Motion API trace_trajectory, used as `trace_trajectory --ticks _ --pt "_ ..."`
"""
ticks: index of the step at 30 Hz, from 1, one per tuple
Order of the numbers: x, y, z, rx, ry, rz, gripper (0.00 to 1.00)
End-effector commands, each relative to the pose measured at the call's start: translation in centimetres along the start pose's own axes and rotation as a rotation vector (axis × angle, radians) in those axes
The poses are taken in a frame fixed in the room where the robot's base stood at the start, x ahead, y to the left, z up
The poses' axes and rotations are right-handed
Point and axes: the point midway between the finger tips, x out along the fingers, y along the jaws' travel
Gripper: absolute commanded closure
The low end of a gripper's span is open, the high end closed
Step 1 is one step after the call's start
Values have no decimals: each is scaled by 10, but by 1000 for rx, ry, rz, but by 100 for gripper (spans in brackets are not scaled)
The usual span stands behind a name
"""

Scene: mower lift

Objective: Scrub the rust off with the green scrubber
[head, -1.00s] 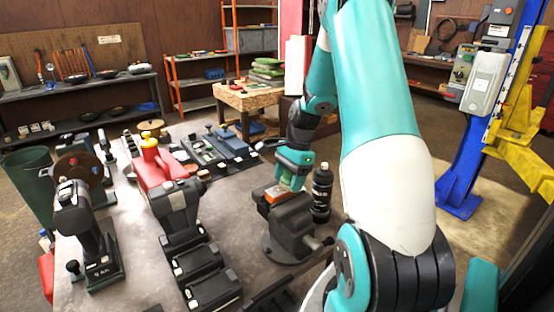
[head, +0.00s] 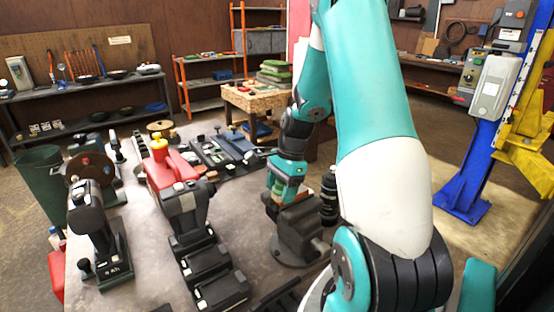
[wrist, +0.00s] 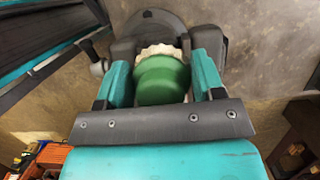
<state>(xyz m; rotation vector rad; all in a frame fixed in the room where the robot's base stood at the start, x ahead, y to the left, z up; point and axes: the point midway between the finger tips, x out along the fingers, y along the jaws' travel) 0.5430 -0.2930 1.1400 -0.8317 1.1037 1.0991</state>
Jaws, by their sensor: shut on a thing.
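My gripper (wrist: 163,68) is shut on the green scrubber (wrist: 162,82), which sits between its two teal fingers. Pale bristles (wrist: 160,51) show at the scrubber's far end, in front of the dark vise (wrist: 148,22). In the head view my gripper (head: 276,199) is down at the left side of the top of the dark grey vise (head: 301,232). The scrubber is hidden there behind my gripper. The rusty part is mostly or wholly hidden by my gripper, and I cannot tell whether the bristles touch it.
A black bottle (head: 329,192) stands close behind the vise. Cordless drills (head: 92,222), a red can (head: 168,168) and black battery packs (head: 222,291) stand to the left on the bench (head: 140,290). A blue lift post (head: 468,175) is at the right.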

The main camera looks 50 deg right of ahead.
Motion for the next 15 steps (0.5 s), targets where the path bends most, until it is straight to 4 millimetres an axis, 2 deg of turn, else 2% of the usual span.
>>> trace_trajectory --ticks 1,3,15 --pt "-14 -1 3 -1 3 -4 60" --pt "-28 -1 8 -3 3 -4 60" --pt "-60 -1 20 -6 2 0 60"
